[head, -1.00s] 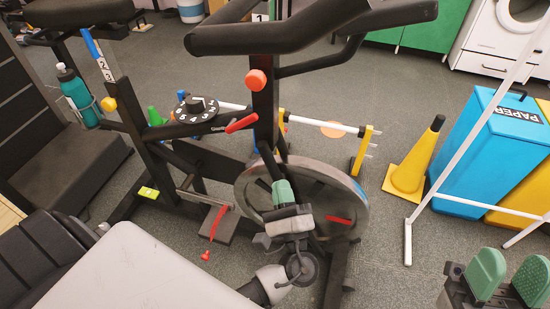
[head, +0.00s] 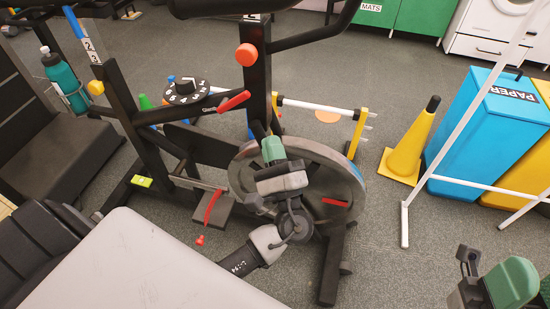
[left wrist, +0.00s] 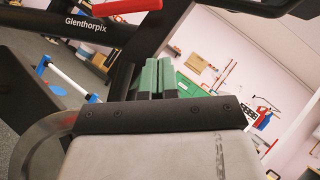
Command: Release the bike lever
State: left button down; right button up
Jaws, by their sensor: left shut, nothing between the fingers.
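The exercise bike (head: 258,85) stands in the middle of the head view. A red lever (head: 233,101) sticks out from its frame, left of the upright post. In the left wrist view the red lever (left wrist: 125,6) shows at the top edge, above the frame bar. My left gripper (head: 273,149) is shut and empty, with green fingertips pointing up. In the picture it is below and right of the red lever, in front of the flywheel, apart from the lever. In the left wrist view its fingertips (left wrist: 157,78) are together. My right gripper (head: 525,285) is partly cut off at the lower right.
The flywheel (head: 345,185) is close to my left gripper. A yellow cone (head: 407,150), white-pole hurdle (head: 405,222) and blue paper bin (head: 485,135) stand right.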

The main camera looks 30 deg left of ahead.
aim_at(250, 97)
pick_arm(q)
jog(key=a+r, duration=0.1)
jog(key=w+a+r, duration=0.1)
jog(key=a+r, duration=0.1)
jog(key=w+a+r, duration=0.1)
jog(key=a+r, duration=0.1)
jog(key=shift+a+r, duration=0.1)
jog(key=shift+r, duration=0.15)
jog(key=shift+r, duration=0.1)
